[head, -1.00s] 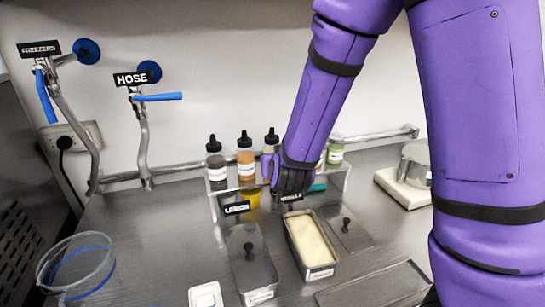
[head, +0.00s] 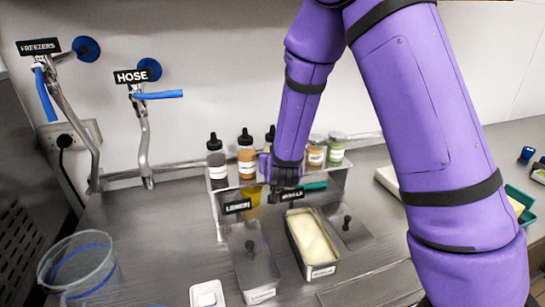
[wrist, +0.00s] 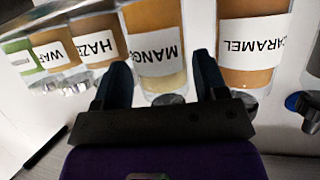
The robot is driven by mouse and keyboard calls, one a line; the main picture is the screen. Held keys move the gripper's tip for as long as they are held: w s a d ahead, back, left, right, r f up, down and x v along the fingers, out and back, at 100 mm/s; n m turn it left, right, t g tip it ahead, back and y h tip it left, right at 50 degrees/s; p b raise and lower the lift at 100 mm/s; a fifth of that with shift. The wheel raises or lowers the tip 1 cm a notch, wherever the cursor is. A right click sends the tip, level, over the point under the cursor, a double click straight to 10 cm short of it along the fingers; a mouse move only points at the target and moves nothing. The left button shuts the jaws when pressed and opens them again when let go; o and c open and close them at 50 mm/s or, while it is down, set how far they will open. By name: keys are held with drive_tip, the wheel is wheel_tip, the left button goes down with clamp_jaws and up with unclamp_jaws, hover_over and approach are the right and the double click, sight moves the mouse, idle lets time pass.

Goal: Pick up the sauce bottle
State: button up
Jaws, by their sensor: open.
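Several sauce bottles stand in a row on the raised shelf at the back wall. The caramel bottle (head: 246,158) is orange-brown with a black nozzle; in the wrist view it (wrist: 252,80) is right of my gripper. The mango bottle (wrist: 158,75) appears upside down in the wrist view, between and beyond my fingers. In the head view, only its dark nozzle top (head: 270,133) shows clearly beside my arm. My gripper (head: 284,182) is open and empty at the shelf front; its two fingers also show in the wrist view (wrist: 161,75). Contact with the bottle cannot be told.
A dark bottle (head: 216,160) stands left of caramel; a green jar (head: 336,150) stands at the right end. Below are the shelf rail, a lemon label (head: 237,207) and an open cream-filled tub (head: 312,243). A clear jug (head: 77,268) stands front left.

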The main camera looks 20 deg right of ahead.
drive_tip(key=shift+x, duration=0.8)
drive_tip(key=c, duration=0.6)
drive_tip(key=shift+o, duration=0.2)
drive_tip(key=shift+r, duration=0.15)
